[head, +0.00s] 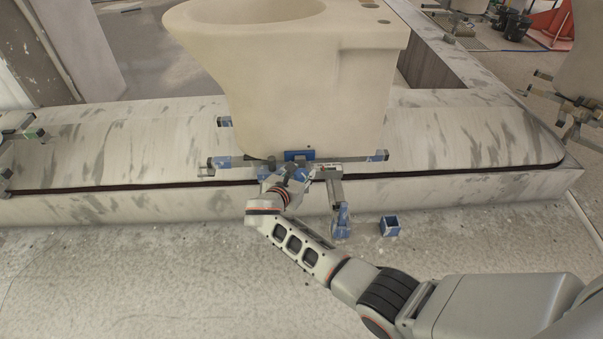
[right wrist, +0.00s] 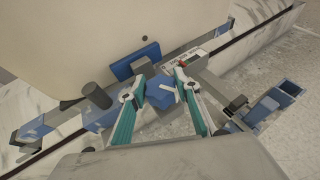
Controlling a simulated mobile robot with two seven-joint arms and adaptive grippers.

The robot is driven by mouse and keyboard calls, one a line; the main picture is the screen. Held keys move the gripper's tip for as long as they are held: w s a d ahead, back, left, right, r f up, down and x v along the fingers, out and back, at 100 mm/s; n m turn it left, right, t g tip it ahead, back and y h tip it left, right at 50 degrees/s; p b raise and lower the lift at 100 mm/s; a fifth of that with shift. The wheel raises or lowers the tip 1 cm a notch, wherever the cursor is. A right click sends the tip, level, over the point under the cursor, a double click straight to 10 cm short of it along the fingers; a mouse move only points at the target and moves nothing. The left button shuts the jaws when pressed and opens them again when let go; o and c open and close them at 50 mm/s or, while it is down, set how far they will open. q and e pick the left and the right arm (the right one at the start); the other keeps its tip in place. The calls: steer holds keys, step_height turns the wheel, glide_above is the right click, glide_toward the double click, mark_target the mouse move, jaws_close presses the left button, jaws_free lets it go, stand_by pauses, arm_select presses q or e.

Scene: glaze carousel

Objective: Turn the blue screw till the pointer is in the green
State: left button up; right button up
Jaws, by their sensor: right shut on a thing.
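My right gripper (head: 281,178) reaches the carrier fixture (head: 232,162) below the pale toilet bowl (head: 290,75). In the right wrist view, its two teal-lined fingers (right wrist: 158,90) are shut on the blue screw (right wrist: 162,95), whose head shows between the fingertips. Just right of the fingers is a small white scale plate (right wrist: 187,67) with dark marks and a red spot. The pointer and any green zone are too small to make out. The plate also shows in the head view (head: 329,167), small. My left gripper is not in view.
A blue pad (head: 298,155) stands against the bowl's foot. A grey arm with a blue end (head: 341,220) hangs down right of my gripper. Other fixtures stand at the far left and right. The floor at lower left is clear.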

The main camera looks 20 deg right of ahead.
mark_target(302, 173)
steer(key=o, duration=1.1)
steer(key=shift+f, duration=0.15)
steer(key=shift+o, duration=0.2)
step_height(302, 173, up, 10)
steer(key=shift+r, duration=0.1)
